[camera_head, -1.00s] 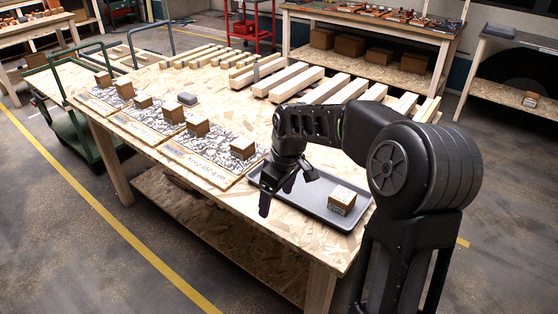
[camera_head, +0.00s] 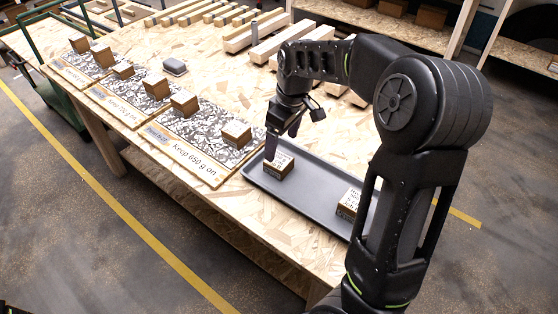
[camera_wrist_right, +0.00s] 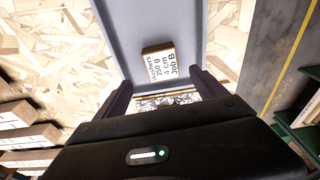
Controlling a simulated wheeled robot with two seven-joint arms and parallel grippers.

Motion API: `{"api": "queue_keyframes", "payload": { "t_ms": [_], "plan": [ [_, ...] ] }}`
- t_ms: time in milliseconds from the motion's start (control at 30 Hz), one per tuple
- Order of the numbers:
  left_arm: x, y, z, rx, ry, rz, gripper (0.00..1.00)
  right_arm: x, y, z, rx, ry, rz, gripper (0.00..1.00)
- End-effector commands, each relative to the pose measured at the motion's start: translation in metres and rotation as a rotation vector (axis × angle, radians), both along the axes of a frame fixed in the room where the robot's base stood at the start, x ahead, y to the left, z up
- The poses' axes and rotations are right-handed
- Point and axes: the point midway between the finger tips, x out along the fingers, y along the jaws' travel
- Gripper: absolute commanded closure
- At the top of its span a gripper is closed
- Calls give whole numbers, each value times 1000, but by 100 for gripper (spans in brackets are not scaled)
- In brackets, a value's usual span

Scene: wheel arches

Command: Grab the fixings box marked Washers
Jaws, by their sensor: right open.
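The Washers box (camera_wrist_right: 158,62) is a small brown carton with a white label on top, lying upside down as seen in the right wrist view. It sits in the grey tray (camera_head: 318,188), near the tray's left end, and in the head view it is the box (camera_head: 278,166) below my right gripper (camera_head: 283,144). My right gripper is open and empty; in the right wrist view its fingers (camera_wrist_right: 160,80) point toward the box, which lies beyond the tips. A second labelled box (camera_head: 349,203) stands at the right of the tray, partly hidden by my arm. My left gripper is not in view.
Several small boxes, such as this one (camera_head: 237,133), stand on speckled mats (camera_head: 207,135) left of the tray. A grey rounded object (camera_head: 175,66) lies behind them. Wooden beams (camera_head: 268,46) lie at the table's back. The tray between its two boxes is clear.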

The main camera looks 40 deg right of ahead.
Motion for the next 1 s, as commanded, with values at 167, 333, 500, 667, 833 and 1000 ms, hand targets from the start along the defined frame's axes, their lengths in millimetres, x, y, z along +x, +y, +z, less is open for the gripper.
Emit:
{"api": "queue_keyframes", "payload": {
  "t_ms": [167, 333, 500, 667, 833, 1000],
  "plan": [
    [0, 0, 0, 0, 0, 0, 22, 1, 1, -15, 0, 3, -1, 18],
    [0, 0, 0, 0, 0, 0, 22, 3, 2, -26, 1, 1, -1, 18],
    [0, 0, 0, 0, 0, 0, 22, 3, 1, -26, 1, 1, -1, 18],
    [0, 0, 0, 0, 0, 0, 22, 3, 2, -31, 0, 2, 0, 18],
    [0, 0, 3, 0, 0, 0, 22, 2, 5, -53, 0, 5, -1, 18],
    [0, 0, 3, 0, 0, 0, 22, 5, 6, -75, 0, 2, 0, 18]
  ]
}}
